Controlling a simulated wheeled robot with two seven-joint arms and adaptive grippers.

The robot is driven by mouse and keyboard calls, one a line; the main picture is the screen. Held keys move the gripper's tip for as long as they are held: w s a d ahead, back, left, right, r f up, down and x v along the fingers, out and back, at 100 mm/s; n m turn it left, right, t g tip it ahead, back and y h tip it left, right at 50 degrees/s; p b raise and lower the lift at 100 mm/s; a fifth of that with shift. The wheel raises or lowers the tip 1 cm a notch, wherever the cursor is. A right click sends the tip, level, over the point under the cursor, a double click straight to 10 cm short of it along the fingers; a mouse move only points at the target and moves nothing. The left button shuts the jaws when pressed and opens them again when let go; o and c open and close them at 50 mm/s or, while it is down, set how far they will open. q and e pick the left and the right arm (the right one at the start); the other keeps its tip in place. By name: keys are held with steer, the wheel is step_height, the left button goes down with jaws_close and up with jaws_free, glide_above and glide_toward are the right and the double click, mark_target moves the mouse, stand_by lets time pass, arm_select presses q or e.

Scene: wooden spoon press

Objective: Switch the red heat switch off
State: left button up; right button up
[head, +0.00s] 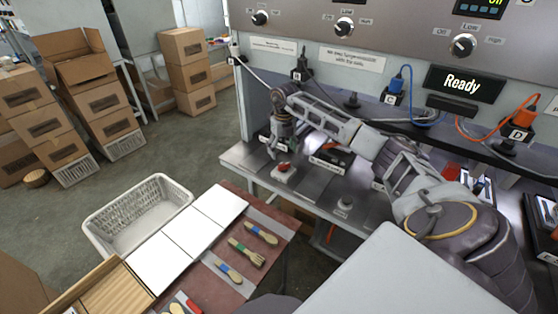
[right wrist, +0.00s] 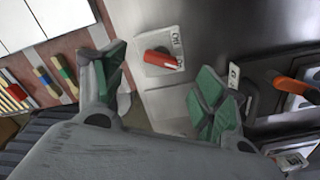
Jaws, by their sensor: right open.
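The red heat switch (head: 284,168) is a red rotary handle on a small pale plate on the metal bench. In the right wrist view the red handle (right wrist: 162,59) lies roughly sideways on the plate. My right gripper (head: 273,150) hangs over the bench just left of the switch in the head view. In the right wrist view its green-padded fingers (right wrist: 163,85) are spread, with the switch plate beyond the gap between them. Nothing is held. My left gripper is not in view.
A grey knob (head: 345,203) sits on the bench front. A black device (head: 332,156) stands right of the switch. The control panel shows a "Ready" display (head: 465,83).

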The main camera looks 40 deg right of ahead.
mark_target(284, 167)
steer(key=shift+s+d+r, duration=0.1)
steer(key=shift+d+r, duration=0.05)
steer(key=shift+f+p, duration=0.55)
steer(key=shift+f, duration=3.25)
steer(key=c, duration=1)
